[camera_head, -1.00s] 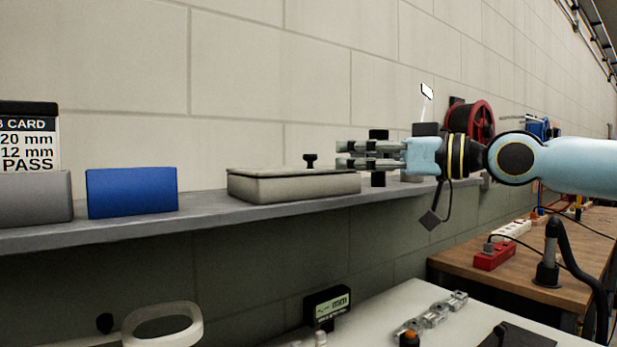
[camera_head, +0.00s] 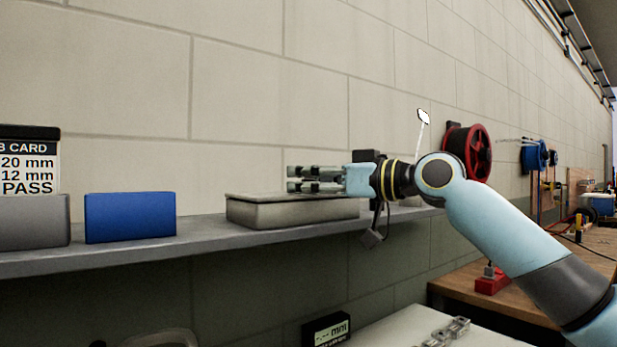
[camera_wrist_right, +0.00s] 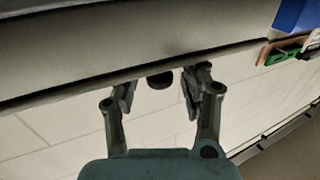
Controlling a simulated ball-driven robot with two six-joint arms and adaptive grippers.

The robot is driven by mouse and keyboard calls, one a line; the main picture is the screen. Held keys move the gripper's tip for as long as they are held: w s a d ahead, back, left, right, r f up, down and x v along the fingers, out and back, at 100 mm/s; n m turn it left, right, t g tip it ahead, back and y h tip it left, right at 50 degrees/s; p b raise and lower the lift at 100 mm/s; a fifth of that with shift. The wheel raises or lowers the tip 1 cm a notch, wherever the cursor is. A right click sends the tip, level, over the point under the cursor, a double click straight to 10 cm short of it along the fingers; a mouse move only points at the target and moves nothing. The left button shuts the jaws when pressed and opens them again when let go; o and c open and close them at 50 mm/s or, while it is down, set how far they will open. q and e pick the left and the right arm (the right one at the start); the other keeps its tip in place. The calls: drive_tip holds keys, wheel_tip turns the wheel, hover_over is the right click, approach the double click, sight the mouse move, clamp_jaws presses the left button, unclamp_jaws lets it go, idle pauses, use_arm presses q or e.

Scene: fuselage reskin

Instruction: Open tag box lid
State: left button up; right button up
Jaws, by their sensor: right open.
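The tag box (camera_head: 292,213) is a low grey-beige box with a flat lid, standing on the wall shelf in the head view. My right gripper (camera_head: 291,180) is level just above the lid, coming from the right, with its two fingers apart. The lid's black knob is hidden in the head view. In the right wrist view a dark round knob (camera_wrist_right: 160,80) shows between the fingertips of the open right gripper (camera_wrist_right: 158,88). I cannot tell whether the fingers touch it. The lid looks closed. My left gripper is not in view.
A blue block (camera_head: 130,217) and a grey holder (camera_head: 33,222) with a card (camera_head: 30,165) stand left of the box on the shelf (camera_head: 200,240). A red reel (camera_head: 468,150) hangs on the wall to the right. A wooden bench (camera_head: 495,300) is lower right.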

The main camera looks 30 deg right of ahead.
clamp_jaws()
drive_tip(key=shift+w, duration=0.1)
idle(0.3)
drive_tip(key=shift+w+a+f, duration=0.2)
drive_tip(key=shift+w, duration=0.05)
